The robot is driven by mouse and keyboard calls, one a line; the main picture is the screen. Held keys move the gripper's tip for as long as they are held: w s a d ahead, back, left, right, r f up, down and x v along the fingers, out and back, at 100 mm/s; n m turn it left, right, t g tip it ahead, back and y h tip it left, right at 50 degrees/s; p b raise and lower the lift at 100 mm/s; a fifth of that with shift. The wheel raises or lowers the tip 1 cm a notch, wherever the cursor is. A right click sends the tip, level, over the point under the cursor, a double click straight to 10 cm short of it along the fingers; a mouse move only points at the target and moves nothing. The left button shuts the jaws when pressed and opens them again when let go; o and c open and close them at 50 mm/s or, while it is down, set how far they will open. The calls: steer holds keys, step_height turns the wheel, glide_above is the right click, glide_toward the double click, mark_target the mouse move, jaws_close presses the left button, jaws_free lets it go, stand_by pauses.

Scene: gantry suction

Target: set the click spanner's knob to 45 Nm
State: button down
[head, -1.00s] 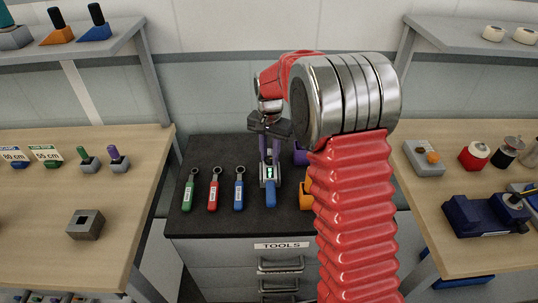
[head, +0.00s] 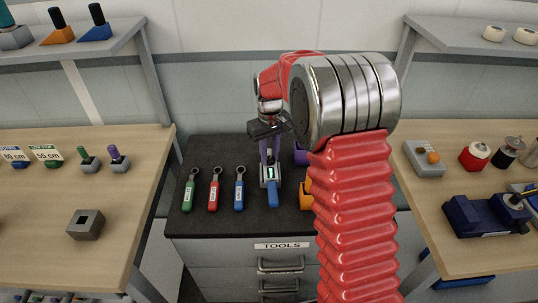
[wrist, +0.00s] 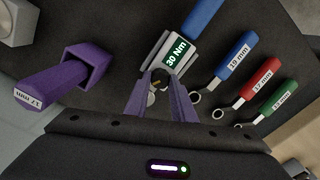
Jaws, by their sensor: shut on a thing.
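The click spanner (head: 272,195) lies on the dark top of the tool cabinet, its blue handle toward me. Its grey housing (wrist: 152,52) carries a display that reads 30 Nm in the wrist view. My gripper (wrist: 157,86) points down at the housing's end, its purple fingers on either side of a small dark and brass-coloured knob (wrist: 158,80). The fingers are shut on this knob, which they partly hide. In the head view my gripper (head: 269,160) stands over the far end of the spanner.
Green, red and blue ring spanners (head: 239,190) lie left of the click spanner. A purple holder (wrist: 90,58) with a purple-handled tool stands close on its other side. An orange block (head: 306,195) is partly hidden by my arm. Wooden benches (head: 60,190) flank the cabinet.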

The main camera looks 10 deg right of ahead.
mark_target(269, 158)
steer(key=n, duration=0.5)
steer(key=shift+n, duration=0.3)
stand_by(0.4)
steer(key=c, duration=1.5)
jaws_free()
step_height(269, 158, up, 14)
steer(key=shift+f, duration=0.15)
